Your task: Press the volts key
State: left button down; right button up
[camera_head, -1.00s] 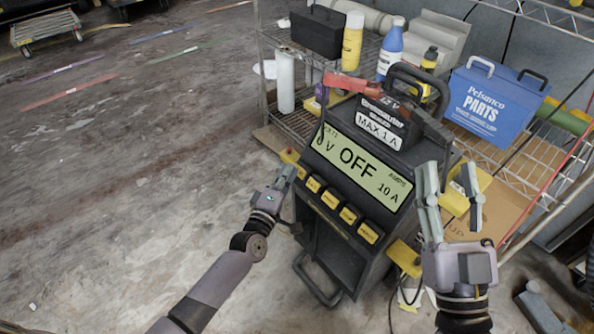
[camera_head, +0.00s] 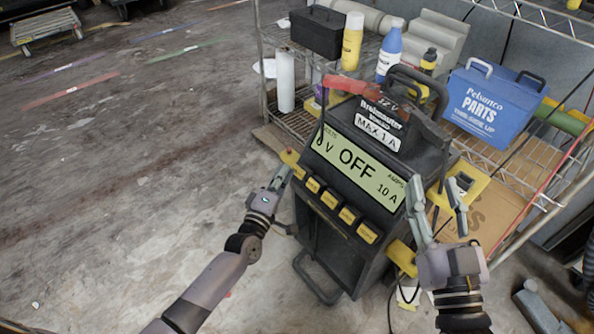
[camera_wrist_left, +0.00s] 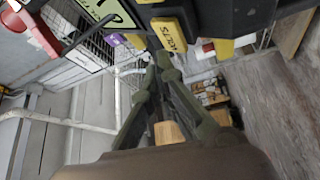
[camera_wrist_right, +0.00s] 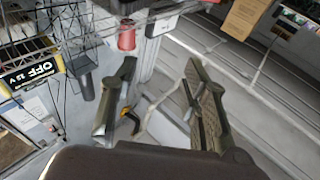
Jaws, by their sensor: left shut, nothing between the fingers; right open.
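The black charger (camera_head: 318,245) stands on the floor, its display (camera_head: 360,172) reading 0 V, OFF and 10 A. A slanted row of yellow keys runs below the display. The volts key (camera_wrist_left: 170,34) shows its lettering in the left wrist view; in the head view it appears to be the leftmost key (camera_head: 312,184), its label too small to read. My left gripper (camera_head: 284,170) is shut and empty, left of this key; its fingertips (camera_wrist_left: 160,58) point toward the key, and contact cannot be told. My right gripper (camera_head: 434,190) is open and empty, right of the charger.
A wire shelf (camera_head: 300,122) behind the charger holds bottles, a black box (camera_head: 318,32) and a blue parts box (camera_head: 492,105). A red clamp (camera_head: 345,84) and a handle sit on the charger's top.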

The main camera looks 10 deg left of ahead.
pick_arm(q)
jog(key=shift+s+a+r+p, duration=0.65)
jog(key=shift+s+a+p, duration=0.05)
jog(key=shift+s+p, duration=0.15)
jog(key=shift+s+a+r+p, duration=0.65)
jog(key=shift+s+p, duration=0.15)
jog(key=shift+s, duration=0.05)
pick_arm(e)
jog(key=s+d+f+g+h, duration=0.1)
jog(key=f+g, duration=0.3)
jog(key=f, duration=0.3)
jog(key=s+d+f+g+h, duration=0.1)
jog(key=s+d+f+g, duration=0.1)
jog(key=f+g, duration=0.2)
jog(key=shift+s+f+g+h, duration=0.15)
jog(key=shift+f+g+h, duration=0.2)
jog(key=shift+f, duration=1.1)
